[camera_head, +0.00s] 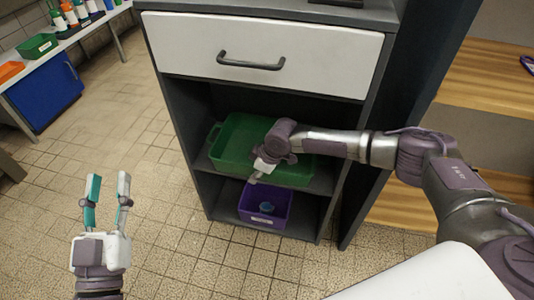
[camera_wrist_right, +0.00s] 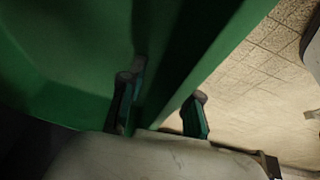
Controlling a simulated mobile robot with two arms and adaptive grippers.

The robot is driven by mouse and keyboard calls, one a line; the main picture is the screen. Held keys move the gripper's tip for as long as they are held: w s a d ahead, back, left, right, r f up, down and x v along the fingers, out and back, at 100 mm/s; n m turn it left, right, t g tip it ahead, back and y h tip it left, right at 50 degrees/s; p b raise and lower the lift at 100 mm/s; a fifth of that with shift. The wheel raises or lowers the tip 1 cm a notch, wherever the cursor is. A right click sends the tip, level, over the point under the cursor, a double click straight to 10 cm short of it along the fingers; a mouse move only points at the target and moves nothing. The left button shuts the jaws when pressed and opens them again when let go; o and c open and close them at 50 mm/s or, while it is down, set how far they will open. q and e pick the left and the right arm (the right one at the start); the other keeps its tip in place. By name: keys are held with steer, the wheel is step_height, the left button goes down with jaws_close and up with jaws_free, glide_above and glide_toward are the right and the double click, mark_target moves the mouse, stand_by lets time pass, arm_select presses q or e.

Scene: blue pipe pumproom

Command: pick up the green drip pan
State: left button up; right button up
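The green drip pan (camera_head: 234,138), a tray with a loop handle at its left end, lies on the cabinet's middle shelf. My right gripper (camera_head: 256,178) is at the pan's front side, partly hidden by its own wrist. In the right wrist view the pan (camera_wrist_right: 60,50) fills the left and top. The right gripper (camera_wrist_right: 162,100) has its fingers apart on either side of the pan's wall, one inside and one outside, with a gap still visible. My left gripper (camera_head: 108,180) is open and empty over the floor at the lower left.
A white drawer (camera_head: 262,54) with a dark handle is above the shelf. A purple bin (camera_head: 266,203) with a blue item stands on the shelf below. Another green bin (camera_head: 37,46) sits on the far-left table. Wooden shelves (camera_head: 485,75) stand at right. The tiled floor at left is clear.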

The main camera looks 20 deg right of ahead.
jaws_close()
stand_by(0.3)
steer(key=shift+w+r, duration=0.1)
stand_by(0.4)
